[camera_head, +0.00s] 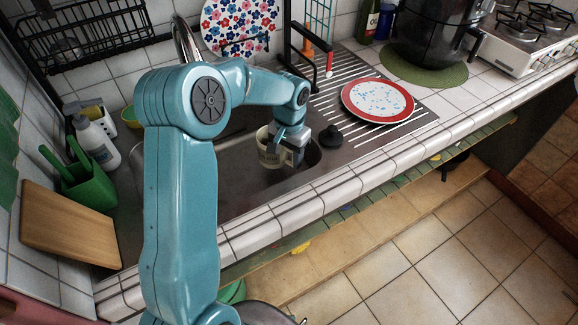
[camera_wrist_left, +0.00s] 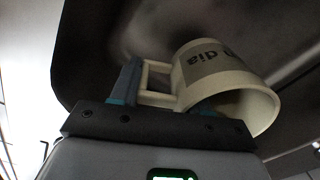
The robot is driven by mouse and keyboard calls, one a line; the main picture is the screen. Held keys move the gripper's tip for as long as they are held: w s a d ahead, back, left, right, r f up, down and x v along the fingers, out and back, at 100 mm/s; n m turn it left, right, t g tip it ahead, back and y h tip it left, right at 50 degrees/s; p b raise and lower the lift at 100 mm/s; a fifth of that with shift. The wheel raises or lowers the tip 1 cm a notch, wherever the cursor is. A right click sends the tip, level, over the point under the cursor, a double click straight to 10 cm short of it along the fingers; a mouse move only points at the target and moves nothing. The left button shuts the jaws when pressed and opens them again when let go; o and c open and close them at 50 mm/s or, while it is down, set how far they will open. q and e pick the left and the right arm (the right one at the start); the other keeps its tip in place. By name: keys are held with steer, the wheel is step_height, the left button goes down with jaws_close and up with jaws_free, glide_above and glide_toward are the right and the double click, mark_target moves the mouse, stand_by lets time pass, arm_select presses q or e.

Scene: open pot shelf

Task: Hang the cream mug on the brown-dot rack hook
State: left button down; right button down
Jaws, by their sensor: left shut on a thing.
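The cream mug (camera_head: 270,150) is over the sink, partly covered by my left gripper (camera_head: 290,145). In the left wrist view the mug (camera_wrist_left: 228,82) lies sideways to the picture, with dark lettering on its side and its open rim toward the lower right. My left gripper (camera_wrist_left: 160,92) is shut on the mug's squarish handle. A dark rack frame (camera_head: 292,50) with orange and white tips stands behind the sink, beyond the gripper and apart from the mug. I cannot make out a brown dot on it. My right gripper is not in view.
The steel sink (camera_head: 240,195) lies beneath the mug. A red-rimmed plate (camera_head: 378,100) rests on the ridged drainboard (camera_head: 415,112) to the right. A dark knob-shaped item (camera_head: 331,136) is close right of the gripper. A green caddy (camera_head: 85,180) and wooden board (camera_head: 68,225) stand left.

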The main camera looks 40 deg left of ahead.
mark_target(289, 162)
arm_select(q)
steer(key=shift+s+f, duration=0.15)
steer(key=shift+f, duration=0.4)
step_height(289, 162, down, 4)
steer(key=shift+r, duration=0.3)
steer(key=shift+f, duration=0.2)
steer(key=c, duration=0.5)
jaws_free()
steer(key=r, duration=1.6)
steer(key=shift+w+r, duration=0.15)
steer(key=shift+w, duration=0.05)
